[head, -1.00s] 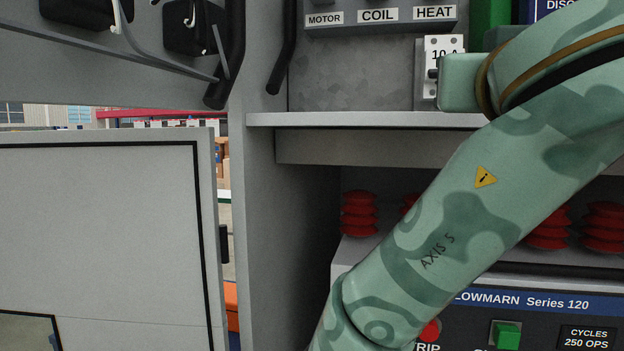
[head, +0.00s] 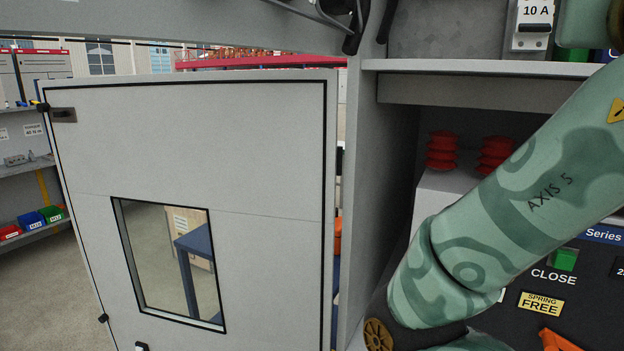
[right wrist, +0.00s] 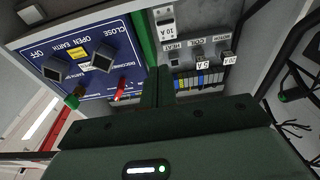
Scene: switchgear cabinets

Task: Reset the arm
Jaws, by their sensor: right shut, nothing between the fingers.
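My right arm, mottled green and marked AXIS 5 (head: 480,250), crosses the right side of the head view in front of the cabinet; its gripper is outside that view. In the right wrist view my right gripper (right wrist: 160,88) is shut and empty, its two dark fingers together. Beyond the fingertips are a white 10 A breaker (right wrist: 165,22) and a row of coloured terminals (right wrist: 197,79). They look apart from the fingers, but the exact gap is hard to tell. My left gripper is in neither view.
An open cabinet door (head: 210,160) with a window fills the left of the head view. A shelf edge (head: 480,68), red ribbed insulators (head: 443,150) and a green CLOSE button (head: 563,260) lie around the arm. A blue disconnector panel (right wrist: 85,62) shows in the wrist view.

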